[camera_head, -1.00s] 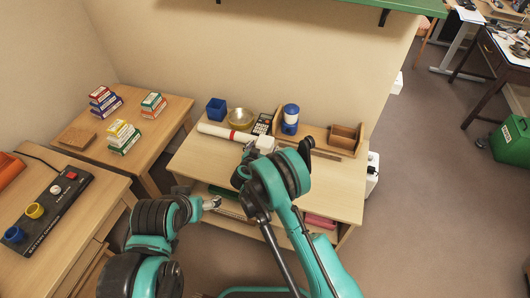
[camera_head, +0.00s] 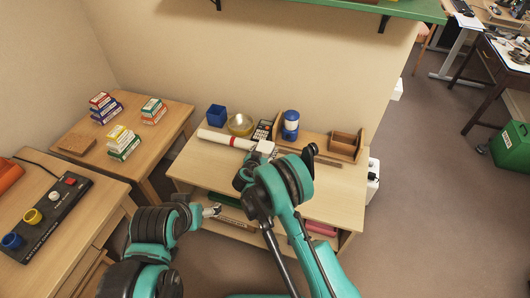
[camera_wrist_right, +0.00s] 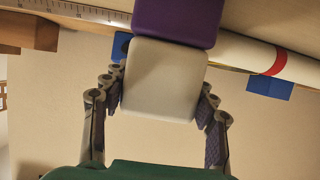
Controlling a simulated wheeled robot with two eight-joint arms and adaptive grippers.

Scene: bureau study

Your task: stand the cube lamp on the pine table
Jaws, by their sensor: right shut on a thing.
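The cube lamp shows in the right wrist view as a pale whitish cube (camera_wrist_right: 165,78) joined to a purple block (camera_wrist_right: 178,18). My right gripper (camera_wrist_right: 160,112) has its fingers on both sides of the pale cube and is shut on it. In the head view the lamp (camera_head: 265,147) is a small whitish shape over the middle table (camera_head: 335,185), partly hidden by my right arm. I cannot tell whether it touches the tabletop. My left gripper (camera_head: 212,211) is low in front of that table; its jaw state is unclear.
The middle table's back holds a blue box (camera_head: 216,115), a bowl (camera_head: 240,124), a red-banded white roll (camera_head: 222,137), a calculator (camera_head: 262,130), a blue-and-white lantern (camera_head: 290,124) and a wooden organizer (camera_head: 344,145). Its right front is clear. Small boxes (camera_head: 122,142) stand on the left table.

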